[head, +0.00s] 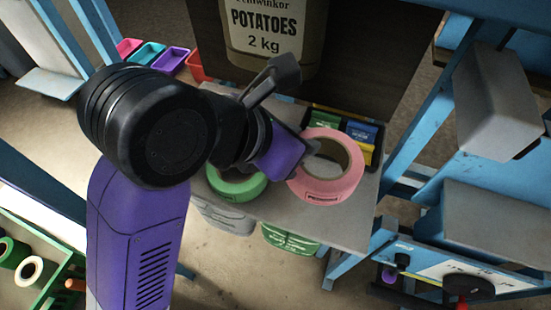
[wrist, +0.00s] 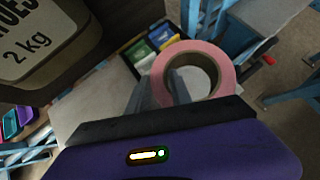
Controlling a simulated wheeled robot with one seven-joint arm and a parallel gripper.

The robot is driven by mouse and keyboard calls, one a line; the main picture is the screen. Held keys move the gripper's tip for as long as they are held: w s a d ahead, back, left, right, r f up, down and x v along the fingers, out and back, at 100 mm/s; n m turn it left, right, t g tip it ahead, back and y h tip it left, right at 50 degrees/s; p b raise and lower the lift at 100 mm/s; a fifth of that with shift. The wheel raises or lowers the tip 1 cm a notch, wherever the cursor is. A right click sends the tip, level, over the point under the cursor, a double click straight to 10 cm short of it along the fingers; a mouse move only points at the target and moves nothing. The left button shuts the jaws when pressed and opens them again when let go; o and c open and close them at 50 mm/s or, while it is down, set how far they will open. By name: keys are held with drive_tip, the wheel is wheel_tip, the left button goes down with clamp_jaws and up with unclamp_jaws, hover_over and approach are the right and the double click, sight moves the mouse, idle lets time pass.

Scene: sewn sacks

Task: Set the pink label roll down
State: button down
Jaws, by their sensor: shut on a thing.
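The pink label roll (head: 342,186) is a wide ring with a brown core and a small printed mark on its front side. My gripper (head: 309,149) is shut on the left part of its ring. A green label roll (head: 238,187) lies on the shelf to the left, partly hidden by my arm.
A dark tray of green, blue and yellow packets (head: 361,131) sits right behind the pink roll. Blue frame posts (head: 408,115) rise at the right. Bare shelf lies in front of the roll.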

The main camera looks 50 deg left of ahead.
wheel_tip(320, 180, down, 10)
drive_tip(key=shift+r+b, duration=0.2)
drive_tip(key=shift+b, duration=0.2)
drive_tip(key=shift+d+f, duration=0.1)
drive_tip(key=shift+f, duration=0.05)
drive_tip(key=c, duration=1.1)
unclamp_jaws()
drive_tip(key=shift+c, duration=0.2)
